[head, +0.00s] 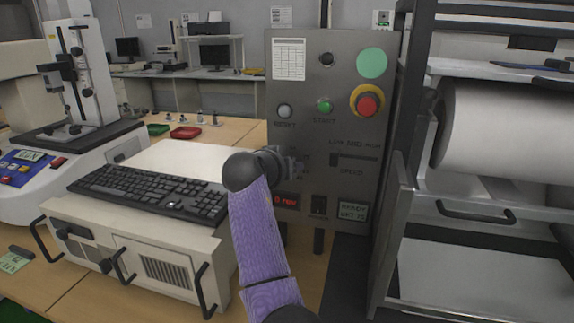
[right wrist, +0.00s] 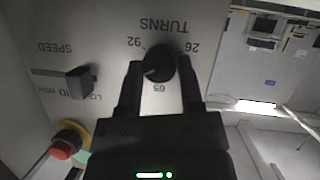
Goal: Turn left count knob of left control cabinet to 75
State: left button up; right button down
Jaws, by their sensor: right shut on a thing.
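The left control cabinet (head: 340,110) stands upright in the middle of the head view, its grey panel facing me. My right gripper (head: 293,164) is at the left side of this panel; its wrist hides the knob in the head view. In the right wrist view, upside down, the round black count knob (right wrist: 157,65) sits under the word TURNS, with small numbers around it. My right gripper (right wrist: 159,72) is shut on the knob, a finger at each side. The knob's exact setting is not clear. My left gripper is not in view.
A speed slider (right wrist: 79,82) and a red emergency button (head: 368,104) sit on the same panel. A green start button (head: 324,106) is above the gripper. A keyboard (head: 150,192) lies left of my arm. A rack with a large white roll (head: 510,125) stands at right.

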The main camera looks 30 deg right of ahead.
jog(key=shift+c, duration=2)
grip_release()
jog(key=shift+o, duration=0.8)
pick_arm(q)
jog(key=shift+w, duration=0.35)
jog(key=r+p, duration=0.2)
jog(key=p, duration=0.1)
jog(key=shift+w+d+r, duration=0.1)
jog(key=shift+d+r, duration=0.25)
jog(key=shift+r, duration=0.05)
pick_arm(e)
jog(key=v, duration=0.9)
jog(key=shift+s+a, duration=0.25)
jog(key=shift+a, duration=0.05)
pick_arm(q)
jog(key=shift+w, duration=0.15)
pick_arm(e)
jog(key=shift+r, duration=0.1)
